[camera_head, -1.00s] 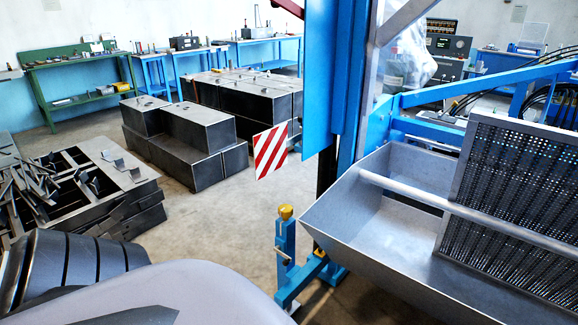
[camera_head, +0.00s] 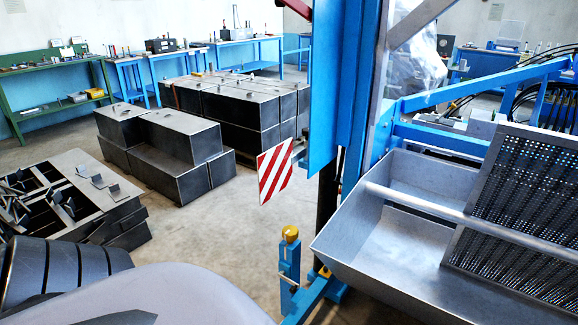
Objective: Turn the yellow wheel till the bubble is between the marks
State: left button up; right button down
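A small yellow knob (camera_head: 290,233), which may be the yellow wheel, sits on top of a short blue upright post (camera_head: 289,262) at the lower centre. The post stands beside a blue frame beam near the floor. I cannot make out a bubble or marks in this view. Neither of my grippers shows. A grey rounded surface and a dark ribbed part at the lower left seem to be parts of my own body.
A grey metal trough (camera_head: 345,245) with a perforated screen (camera_head: 530,190) fills the right. A tall blue column (camera_head: 350,90) and a red-striped plate (camera_head: 274,171) stand at the centre. Dark steel boxes (camera_head: 170,150) and a stack of steel parts (camera_head: 85,195) stand left. Open floor (camera_head: 215,225) lies between.

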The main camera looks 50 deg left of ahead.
aim_at(290, 233)
jog(key=j, duration=1.5)
jog(key=i, duration=0.4)
